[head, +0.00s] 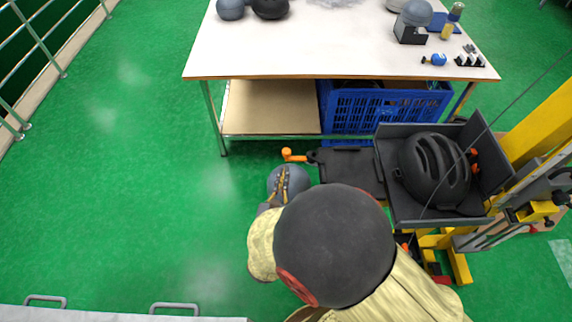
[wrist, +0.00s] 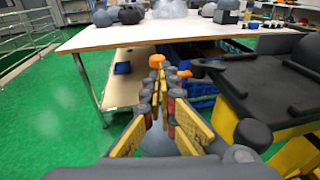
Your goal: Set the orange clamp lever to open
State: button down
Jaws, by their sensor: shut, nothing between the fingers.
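The orange clamp lever (head: 295,156) sticks out to the left from a dark bracket at the left end of the black plate (head: 345,170). In the wrist view the lever's orange knob (wrist: 157,61) shows just beyond my fingertips, with another orange part to their right. My gripper (head: 284,176) is just below the lever in the head view, fingers pointing at it. In the wrist view my gripper (wrist: 158,76) is shut and empty. The fingers hide the middle of the lever, and I cannot tell whether they touch it.
A white-topped table (head: 330,45) with helmets on it stands beyond the lever. A blue crate (head: 375,112) sits on its lower shelf. To the right, a black helmet (head: 433,170) rests in a grey carriage by the yellow tower (head: 540,122). The green floor at left is clear.

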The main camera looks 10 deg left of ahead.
aim_at(284, 154)
jog(key=shift+w+a+f+b, duration=0.15)
jog(key=shift+w+b, duration=0.25)
jog(key=shift+w, duration=1)
jog(key=shift+w+a+f+b, duration=0.1)
jog(key=shift+w+f+b, duration=0.2)
jog(key=shift+w, duration=1.05)
jog(key=shift+r, duration=0.15)
jog(key=shift+w+a+m+h, duration=0.15)
jog(key=shift+w+m+h, duration=0.1)
jog(key=shift+m+h, duration=0.25)
jog(key=shift+w+a+h, duration=0.2)
jog(key=shift+h, duration=0.3)
jog(key=shift+w+a+m+h, duration=0.35)
jog(key=shift+w+m+h, duration=0.15)
jog(key=shift+m+h, duration=0.45)
jog(key=w+m+g+h+p, duration=0.3)
jog(key=w+m+h, duration=0.3)
jog(key=h, duration=0.3)
jog(key=shift+w+a+m+g, duration=0.35)
jog(key=shift+m+g, duration=0.1)
jog(key=shift+g, duration=0.45)
